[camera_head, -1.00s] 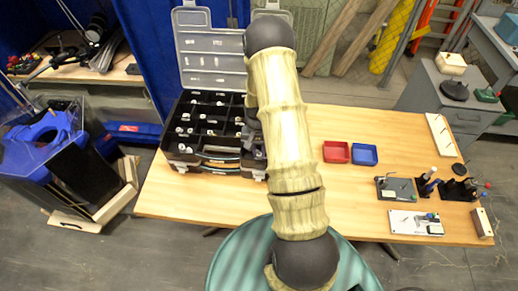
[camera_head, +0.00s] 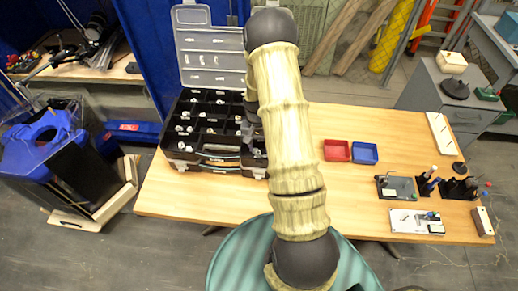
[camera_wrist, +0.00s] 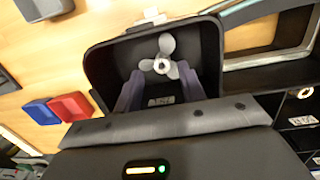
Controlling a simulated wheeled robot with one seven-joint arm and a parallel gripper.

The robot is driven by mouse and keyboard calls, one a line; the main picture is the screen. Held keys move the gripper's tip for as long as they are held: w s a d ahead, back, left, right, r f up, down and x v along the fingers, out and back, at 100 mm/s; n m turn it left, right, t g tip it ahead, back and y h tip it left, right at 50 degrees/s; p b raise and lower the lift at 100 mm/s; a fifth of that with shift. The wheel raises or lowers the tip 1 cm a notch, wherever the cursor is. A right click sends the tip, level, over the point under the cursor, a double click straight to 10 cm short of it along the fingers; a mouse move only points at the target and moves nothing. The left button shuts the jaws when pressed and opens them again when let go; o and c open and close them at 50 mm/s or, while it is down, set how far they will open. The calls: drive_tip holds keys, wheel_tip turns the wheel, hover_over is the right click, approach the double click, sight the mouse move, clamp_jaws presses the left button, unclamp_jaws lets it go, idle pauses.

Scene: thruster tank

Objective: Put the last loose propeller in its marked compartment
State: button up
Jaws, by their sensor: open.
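A grey propeller (camera_wrist: 166,46) with a pale hub shows in the wrist view, inside a black-walled compartment (camera_wrist: 98,62) with a small white label on its near side. My gripper (camera_wrist: 157,83) is open, its two fingers reaching into that compartment on either side of the label, near the propeller. I cannot tell whether the fingers touch the propeller. In the head view the black organizer case (camera_head: 214,109) stands open at the table's left, with small pale parts in several compartments. My arm hides its right part and most of the gripper there.
The case's raised clear lid (camera_head: 207,73) stands behind it. A red tray (camera_head: 337,151) and a blue tray (camera_head: 364,153) lie right of my arm. Tools and a white board (camera_head: 416,222) are at the table's right. The middle of the table (camera_head: 365,190) is mostly clear.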

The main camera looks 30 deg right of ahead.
wheel_tip(320, 180, up, 10)
drive_tip(key=w+b, duration=0.1)
drive_tip(key=b, duration=0.1)
drive_tip(key=shift+r, duration=0.15)
idle(0.4)
drive_tip(key=s+a+r+n+t, duration=0.2)
drive_tip(key=s+a+r+n, duration=0.1)
drive_tip(key=s+a, duration=0.3)
drive_tip(key=s+a+r+n+t, duration=0.1)
drive_tip(key=s+a+r+n, duration=0.3)
drive_tip(key=s+a+r, duration=0.2)
drive_tip(key=shift+s+a+r+t, duration=0.35)
drive_tip(key=shift+s+a, duration=0.25)
drive_tip(key=shift+s, duration=0.65)
